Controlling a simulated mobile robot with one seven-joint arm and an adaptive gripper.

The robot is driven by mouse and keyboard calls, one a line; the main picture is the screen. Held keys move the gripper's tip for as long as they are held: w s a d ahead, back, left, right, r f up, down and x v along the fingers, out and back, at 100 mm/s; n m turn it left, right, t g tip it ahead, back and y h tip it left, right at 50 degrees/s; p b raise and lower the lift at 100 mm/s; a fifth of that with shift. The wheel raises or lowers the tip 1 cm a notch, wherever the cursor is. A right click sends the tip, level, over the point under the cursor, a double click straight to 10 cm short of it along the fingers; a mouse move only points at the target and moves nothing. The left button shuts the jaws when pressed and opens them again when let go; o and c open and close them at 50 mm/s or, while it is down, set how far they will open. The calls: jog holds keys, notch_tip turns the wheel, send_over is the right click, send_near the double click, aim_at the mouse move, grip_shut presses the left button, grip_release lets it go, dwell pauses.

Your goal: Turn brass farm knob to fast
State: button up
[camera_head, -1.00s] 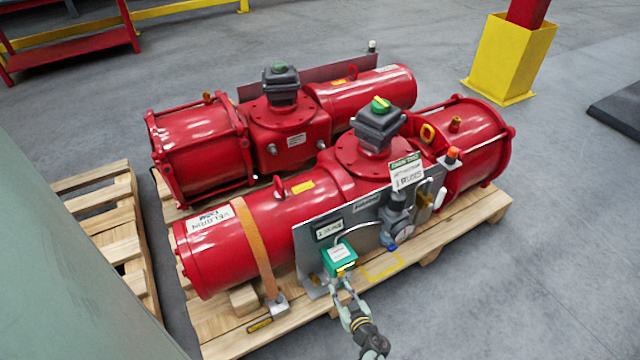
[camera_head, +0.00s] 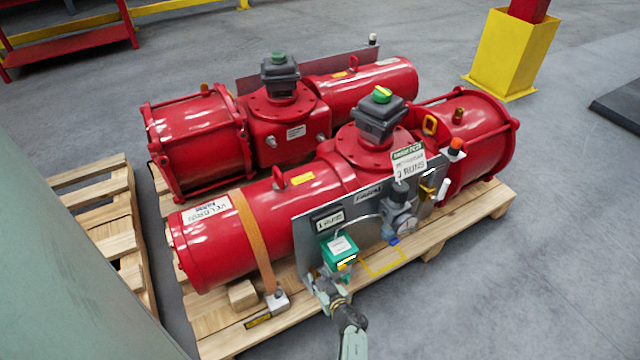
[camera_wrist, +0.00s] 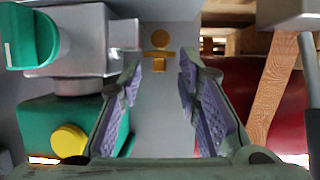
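In the wrist view, a small brass knob (camera_wrist: 158,50) with a rounded top and a crosspiece stands out from a grey plate (camera_wrist: 160,125). My gripper (camera_wrist: 156,78) is open, its two purple-padded fingers apart with the knob seen between their tips. I cannot tell whether either finger touches it. In the head view, my gripper (camera_head: 320,280) is at the lower left of the grey panel (camera_head: 310,245), just below a green box (camera_head: 338,250). The brass knob cannot be made out there. No "fast" marking is readable.
In the wrist view, a round yellow knob (camera_wrist: 69,140) on a green body and a green handle (camera_wrist: 32,38) on a grey block lie left of my fingers. An orange strap (camera_wrist: 272,85) is at right.

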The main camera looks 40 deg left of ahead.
jog(key=shift+c, duration=0.3)
jog(key=shift+w, duration=0.1)
grip_shut()
jog(key=shift+m+t+h, duration=0.5)
jog(key=shift+m+t, duration=0.1)
jog(key=shift+t, duration=0.1)
jog(key=shift+o, duration=0.2)
grip_release()
jog(key=shift+r, duration=5.05)
